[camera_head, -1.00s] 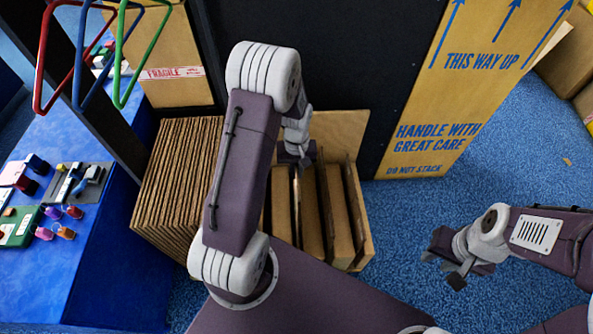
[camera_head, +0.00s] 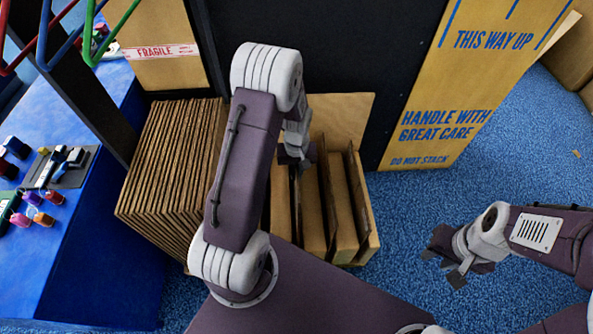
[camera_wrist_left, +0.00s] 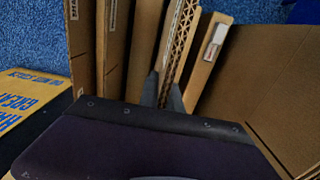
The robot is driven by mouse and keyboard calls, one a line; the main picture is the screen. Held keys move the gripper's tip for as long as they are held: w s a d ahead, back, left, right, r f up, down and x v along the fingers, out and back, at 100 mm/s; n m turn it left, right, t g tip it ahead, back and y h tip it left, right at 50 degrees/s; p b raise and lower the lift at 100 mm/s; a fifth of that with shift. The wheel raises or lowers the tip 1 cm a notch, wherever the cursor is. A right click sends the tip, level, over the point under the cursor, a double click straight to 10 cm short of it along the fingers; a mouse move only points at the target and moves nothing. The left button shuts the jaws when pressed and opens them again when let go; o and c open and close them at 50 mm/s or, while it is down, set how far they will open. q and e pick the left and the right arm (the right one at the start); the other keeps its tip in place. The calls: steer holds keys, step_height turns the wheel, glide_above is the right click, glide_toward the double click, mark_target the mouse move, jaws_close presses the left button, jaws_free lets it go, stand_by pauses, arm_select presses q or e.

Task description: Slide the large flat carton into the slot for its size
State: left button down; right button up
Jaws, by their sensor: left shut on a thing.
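My left gripper (camera_wrist_left: 163,92) is shut on the corrugated edge of a brown flat carton (camera_wrist_left: 182,38), which stands between its fingers in the left wrist view. In the head view the left gripper (camera_head: 298,160) is over the slotted wooden rack (camera_head: 367,243), and my left arm hides most of the held carton. Upright brown panels or cartons (camera_head: 335,205) stand in the rack, with dark gaps between them. I cannot tell how deep the held carton sits. My right gripper (camera_head: 445,268) is open and empty over the blue floor, right of the rack.
A stack of flat corrugated cartons (camera_head: 165,165) stands directly left of the rack. A blue table (camera_head: 85,245) with small items is at the left. A tall printed board (camera_head: 440,105) leans behind at the right. Blue carpet (camera_head: 520,130) is open on the right.

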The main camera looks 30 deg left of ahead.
arm_select(q)
step_height(320, 180, down, 12)
steer(key=b, duration=0.6)
steer(key=shift+r+b, duration=0.15)
steer(key=shift+b, duration=0.2)
steer(key=c, duration=1.5)
jaws_free()
steer(key=shift+o, duration=0.2)
step_height(320, 180, up, 9)
steer(key=p, duration=0.3)
steer(key=shift+p, duration=0.35)
